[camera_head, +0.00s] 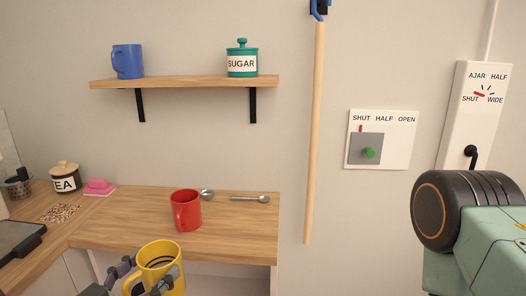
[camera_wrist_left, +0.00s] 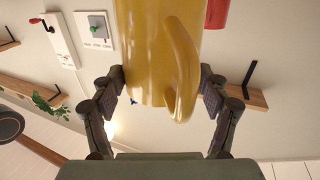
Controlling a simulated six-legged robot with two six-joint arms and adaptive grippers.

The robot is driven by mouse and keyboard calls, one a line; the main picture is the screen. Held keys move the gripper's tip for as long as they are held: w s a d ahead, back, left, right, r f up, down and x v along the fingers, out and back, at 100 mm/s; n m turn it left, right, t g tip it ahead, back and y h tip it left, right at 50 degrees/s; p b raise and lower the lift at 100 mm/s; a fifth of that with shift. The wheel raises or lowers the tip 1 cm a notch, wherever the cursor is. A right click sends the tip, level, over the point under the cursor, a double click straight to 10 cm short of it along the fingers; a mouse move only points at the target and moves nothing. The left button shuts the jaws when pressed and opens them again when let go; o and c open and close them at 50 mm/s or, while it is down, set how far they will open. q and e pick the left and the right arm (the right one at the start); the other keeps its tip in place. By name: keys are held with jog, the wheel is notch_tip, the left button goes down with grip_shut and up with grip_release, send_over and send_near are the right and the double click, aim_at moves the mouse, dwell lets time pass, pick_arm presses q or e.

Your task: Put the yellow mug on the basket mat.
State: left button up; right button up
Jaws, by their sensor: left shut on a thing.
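The yellow mug (camera_head: 160,254) is at the bottom of the head view, upright or nearly so, with its open top showing. My left gripper (camera_head: 147,276) is shut on it, one finger on each side. In the left wrist view the mug (camera_wrist_left: 150,50) fills the space between the fingers of the gripper (camera_wrist_left: 164,88), its handle toward the camera. In the head view the mug appears in front of the wooden counter's front edge. I cannot make out a basket mat in either view. My right gripper is not in view.
A red mug (camera_head: 186,211) stands on the wooden counter (camera_head: 120,222), with spoons (camera_head: 250,198) behind it. A tea jar (camera_head: 65,177), a pink item (camera_head: 98,185) and scattered bits (camera_head: 62,213) lie left. A wall shelf (camera_head: 185,82) holds a blue mug (camera_head: 128,62) and sugar jar (camera_head: 242,60).

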pick_arm(q)
jog(key=s+d+f+h+b, duration=0.1)
jog(key=s+d+f, duration=0.1)
jog(key=s+f, duration=0.3)
notch_tip(320, 180, down, 3)
jog(key=shift+f+m+g+b, duration=0.1)
jog(key=shift+m+g+b, duration=0.2)
jog(key=shift+m+b, duration=0.1)
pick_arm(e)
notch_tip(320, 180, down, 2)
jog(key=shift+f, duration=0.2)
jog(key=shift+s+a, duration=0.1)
